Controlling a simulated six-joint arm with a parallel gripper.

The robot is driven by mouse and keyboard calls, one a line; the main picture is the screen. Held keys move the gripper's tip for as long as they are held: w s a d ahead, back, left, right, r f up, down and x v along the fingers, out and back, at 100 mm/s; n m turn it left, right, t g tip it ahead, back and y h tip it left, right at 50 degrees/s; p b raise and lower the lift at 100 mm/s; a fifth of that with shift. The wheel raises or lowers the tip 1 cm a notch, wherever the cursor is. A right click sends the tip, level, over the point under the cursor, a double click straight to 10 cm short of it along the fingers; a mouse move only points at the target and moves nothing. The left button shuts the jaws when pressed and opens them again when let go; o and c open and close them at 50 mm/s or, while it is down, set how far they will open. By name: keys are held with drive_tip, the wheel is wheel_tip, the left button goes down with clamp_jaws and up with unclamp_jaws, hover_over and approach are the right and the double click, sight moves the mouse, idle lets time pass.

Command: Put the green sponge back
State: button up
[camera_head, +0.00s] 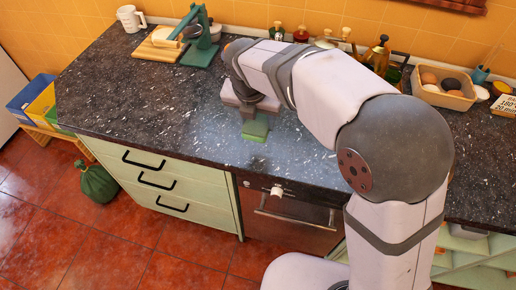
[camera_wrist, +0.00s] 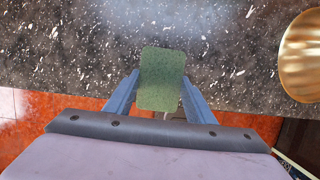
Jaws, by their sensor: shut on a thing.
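The green sponge (camera_head: 256,126) is in my gripper above the dark speckled counter (camera_head: 130,105), near its front edge. In the wrist view the sponge (camera_wrist: 162,75) sits upright in the picture between the two blue-grey fingers of my gripper (camera_wrist: 160,88), which are shut on its sides. A lighter green patch shows just below the sponge in the head view; I cannot tell if it is part of the sponge or a separate thing. Whether the sponge touches the counter is unclear.
A green press (camera_head: 200,42) and wooden board (camera_head: 158,46) stand at the back left, with a white mug (camera_head: 131,18). Bottles (camera_head: 301,34) and an egg basket (camera_head: 443,88) line the back. A brass object (camera_wrist: 302,55) is right in the wrist view. The left counter is clear.

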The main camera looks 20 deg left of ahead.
sight(254, 131)
drive_tip(key=shift+f+p, duration=0.7)
drive_tip(key=shift+f, duration=4.3)
drive_tip(key=shift+f, duration=0.15)
drive_tip(key=o, duration=1)
drive_tip(key=b+v, duration=0.1)
drive_tip(key=v, duration=1.1)
